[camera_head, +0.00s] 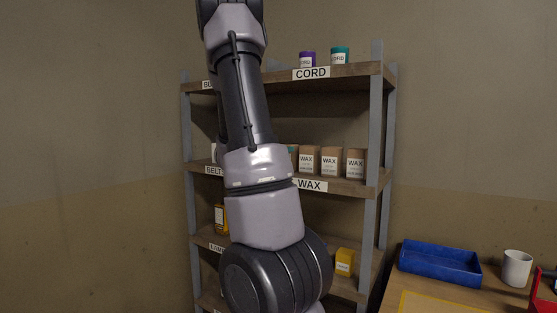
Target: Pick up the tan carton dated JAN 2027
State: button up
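Several tan cartons stand side by side on the middle shelf above the WAX label, among them a left one (309,161), a middle one (332,162) and a right one (355,163). Each has a white WAX label with small print below. The dates are too small to read, so I cannot tell which is JAN 2027. My arm rises in front of the shelf and hides its left and centre parts. My gripper is outside the picture.
The shelf unit (376,130) has grey posts. Purple (307,59) and teal (340,56) containers stand above the CORD label. A yellow box (344,261) sits lower. At right, a table (440,302) holds a blue tray (440,277), a white mug (516,268) and something red (543,297).

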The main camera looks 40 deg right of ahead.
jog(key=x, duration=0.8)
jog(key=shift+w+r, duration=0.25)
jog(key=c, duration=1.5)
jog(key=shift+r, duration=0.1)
